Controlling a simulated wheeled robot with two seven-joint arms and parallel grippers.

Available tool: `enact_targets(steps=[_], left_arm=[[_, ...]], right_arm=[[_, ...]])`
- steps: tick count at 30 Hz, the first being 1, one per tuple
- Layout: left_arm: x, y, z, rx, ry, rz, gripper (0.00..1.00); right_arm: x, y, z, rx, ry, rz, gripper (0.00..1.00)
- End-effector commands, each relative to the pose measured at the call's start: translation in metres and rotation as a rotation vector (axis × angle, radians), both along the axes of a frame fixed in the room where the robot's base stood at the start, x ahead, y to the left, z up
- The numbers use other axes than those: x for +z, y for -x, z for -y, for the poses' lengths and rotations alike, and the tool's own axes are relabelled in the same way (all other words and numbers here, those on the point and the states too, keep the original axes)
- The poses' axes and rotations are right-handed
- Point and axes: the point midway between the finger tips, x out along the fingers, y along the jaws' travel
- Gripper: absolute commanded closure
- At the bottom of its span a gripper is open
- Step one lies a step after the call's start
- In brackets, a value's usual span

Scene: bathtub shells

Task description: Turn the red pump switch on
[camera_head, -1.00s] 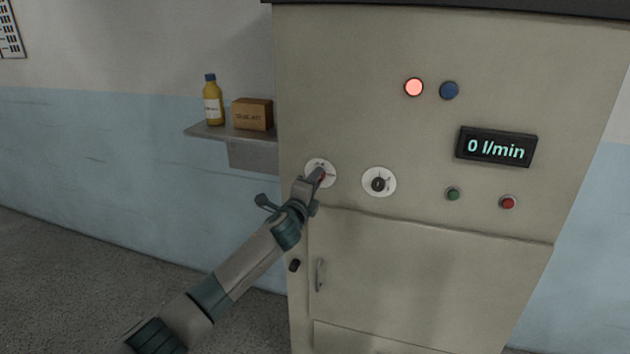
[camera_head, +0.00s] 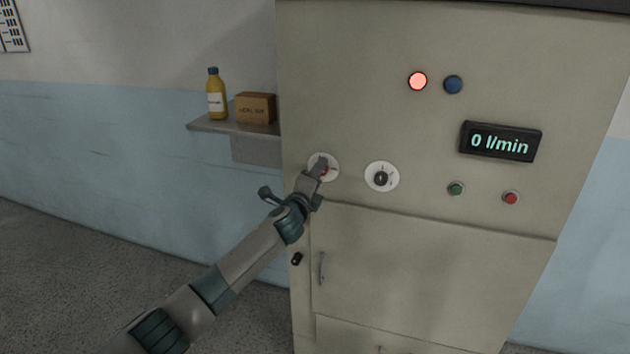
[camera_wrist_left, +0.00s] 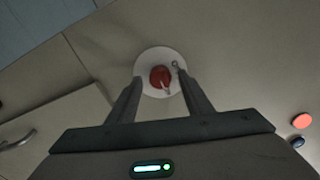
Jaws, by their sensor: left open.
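The red pump switch (camera_wrist_left: 160,77) is a red knob on a round white plate (camera_wrist_left: 150,58) on the cabinet front. In the head view the plate (camera_head: 327,160) shows at the cabinet's left side, with the red knob (camera_head: 323,170) mostly hidden behind my gripper. My left gripper (camera_head: 321,166) reaches up to the switch from the lower left. In the left wrist view its two fingers (camera_wrist_left: 157,82) are apart, one on each side of the knob, with gaps between them and it. My right gripper is in neither view.
A black knob on a white dial (camera_head: 382,177) is right of the switch. A lit red lamp (camera_head: 417,81), a blue button (camera_head: 453,84), a display reading 0 l/min (camera_head: 500,141), and green (camera_head: 456,188) and red (camera_head: 511,198) buttons are farther right. A shelf (camera_head: 212,126) holds a bottle (camera_head: 216,95) and box (camera_head: 255,108).

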Motion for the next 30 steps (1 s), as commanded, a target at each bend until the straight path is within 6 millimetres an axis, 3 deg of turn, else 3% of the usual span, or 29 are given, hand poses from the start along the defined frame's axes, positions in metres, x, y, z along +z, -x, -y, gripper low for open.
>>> enact_targets(steps=[11,30], left_arm=[[0.0,0.015,-0.006,0.0,0.002,0.002,0.54],[-0.003,0.098,-0.032,-0.001,0.0,0.001,0.54]], right_arm=[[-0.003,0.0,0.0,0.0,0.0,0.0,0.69],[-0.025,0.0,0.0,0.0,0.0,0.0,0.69]])
